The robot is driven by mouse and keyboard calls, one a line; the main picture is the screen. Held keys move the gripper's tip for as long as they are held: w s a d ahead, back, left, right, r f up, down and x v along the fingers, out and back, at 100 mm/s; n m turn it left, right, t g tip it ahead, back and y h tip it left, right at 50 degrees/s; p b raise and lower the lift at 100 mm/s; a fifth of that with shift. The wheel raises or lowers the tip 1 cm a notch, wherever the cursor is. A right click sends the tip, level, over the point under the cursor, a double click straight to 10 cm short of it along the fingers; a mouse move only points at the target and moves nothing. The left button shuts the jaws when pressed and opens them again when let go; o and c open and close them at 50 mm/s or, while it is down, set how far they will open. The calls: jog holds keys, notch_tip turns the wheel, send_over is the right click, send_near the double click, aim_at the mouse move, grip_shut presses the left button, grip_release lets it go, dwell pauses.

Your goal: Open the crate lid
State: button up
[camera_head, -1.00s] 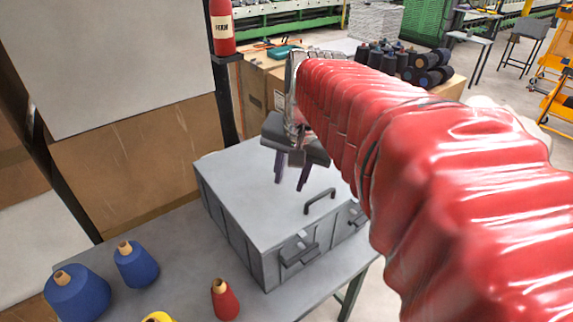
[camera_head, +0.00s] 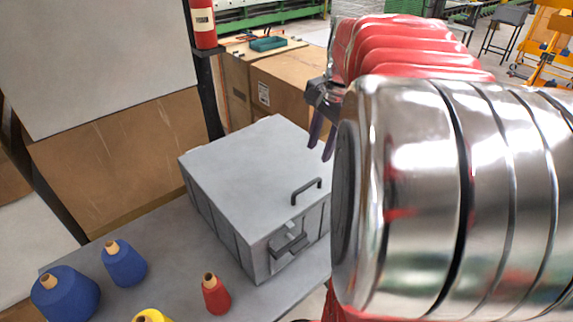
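A grey metal crate (camera_head: 230,230) stands on the grey table, its flat lid (camera_head: 245,165) shut. A dark handle (camera_head: 306,190) rises from the lid near its front right edge, and a latch (camera_head: 290,242) sits on the front face. My gripper (camera_head: 322,143) is up beyond the lid's right edge, apart from the handle. Its two dark fingers point down with a gap between them and nothing visible in it. My red and silver arm hides part of the gripper and the right end of the crate.
Blue yarn cones (camera_head: 124,263), a red cone (camera_head: 215,294) and a yellow cone (camera_head: 152,316) stand on the table (camera_head: 185,240) left of and in front of the crate. Cardboard boxes (camera_head: 275,85) and a red fire extinguisher (camera_head: 203,24) are behind.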

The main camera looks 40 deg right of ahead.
aim_at(308, 184)
jog(key=w+f, duration=0.1)
jog(key=f, duration=0.7)
jog(key=w+f, duration=0.1)
jog(key=f, duration=0.4)
jog(key=shift+w+f, duration=0.1)
jog(key=shift+w, duration=0.25)
jog(key=shift+c, duration=0.6)
grip_shut()
jog(key=shift+a, duration=0.2)
jog(key=shift+d, duration=0.15)
